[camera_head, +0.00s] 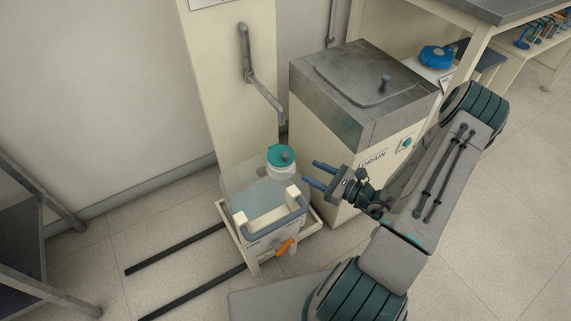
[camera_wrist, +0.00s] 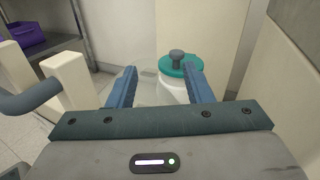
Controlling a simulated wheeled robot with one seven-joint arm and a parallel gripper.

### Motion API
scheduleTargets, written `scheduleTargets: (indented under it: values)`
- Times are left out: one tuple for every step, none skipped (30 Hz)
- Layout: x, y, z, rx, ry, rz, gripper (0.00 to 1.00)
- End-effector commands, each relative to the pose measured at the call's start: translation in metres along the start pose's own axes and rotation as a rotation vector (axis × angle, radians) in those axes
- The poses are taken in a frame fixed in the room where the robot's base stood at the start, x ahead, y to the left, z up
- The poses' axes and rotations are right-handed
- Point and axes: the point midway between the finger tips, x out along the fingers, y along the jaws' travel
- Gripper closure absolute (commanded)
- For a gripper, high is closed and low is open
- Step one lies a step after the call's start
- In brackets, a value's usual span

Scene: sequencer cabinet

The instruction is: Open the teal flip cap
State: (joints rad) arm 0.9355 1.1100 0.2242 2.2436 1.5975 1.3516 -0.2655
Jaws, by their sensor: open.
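The teal flip cap (camera_head: 281,155) sits closed-looking on the neck of a translucent container (camera_head: 262,197) in a low cart. A small dark knob stands on top of the cap. My gripper (camera_head: 313,173) is to the right of the cap, pointing toward it, with its blue fingers apart and nothing between them. In the wrist view the teal cap (camera_wrist: 180,66) shows ahead, beyond the fingertips and toward the right finger (camera_wrist: 194,82). The right finger hides part of the container's neck. Contact with the cap does not show.
A cream cart frame with a grey handle (camera_head: 279,226) surrounds the container. A cream DRAIN cabinet with a grey metal top (camera_head: 345,75) stands close behind my gripper. A bent pipe (camera_head: 262,95) hangs on the column above. Dark floor rails (camera_head: 180,248) lie at left, with open floor around them.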

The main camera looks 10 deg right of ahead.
Motion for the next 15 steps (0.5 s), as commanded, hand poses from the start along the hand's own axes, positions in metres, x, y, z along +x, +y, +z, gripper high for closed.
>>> scheduleTargets:
  values:
    - [-0.003, -0.004, -0.016, 0.025, -0.007, -0.042, 0.54]
    - [-0.005, -0.006, -0.021, 0.035, -0.01, -0.061, 0.54]
    - [-0.006, -0.008, -0.025, 0.047, -0.013, -0.083, 0.54]
    - [-0.007, -0.009, -0.028, 0.053, -0.014, -0.095, 0.54]
    - [-0.007, -0.01, -0.03, 0.057, -0.015, -0.104, 0.54]
    - [-0.007, -0.011, -0.032, 0.061, -0.017, -0.113, 0.54]
    - [-0.005, -0.012, -0.033, 0.063, -0.017, -0.117, 0.54]
    - [-0.003, -0.013, -0.033, 0.064, -0.018, -0.119, 0.54]
    - [0.001, -0.013, -0.033, 0.064, -0.018, -0.118, 0.54]
    - [0.005, -0.013, -0.033, 0.064, -0.018, -0.117, 0.54]
    - [0.009, -0.014, -0.033, 0.063, -0.018, -0.117, 0.54]
    - [0.016, -0.014, -0.033, 0.063, -0.018, -0.116, 0.54]
    - [0.021, -0.014, -0.033, 0.063, -0.018, -0.115, 0.54]
    - [0.028, -0.015, -0.033, 0.063, -0.017, -0.114, 0.54]
    - [0.036, -0.016, -0.033, 0.062, -0.018, -0.114, 0.54]
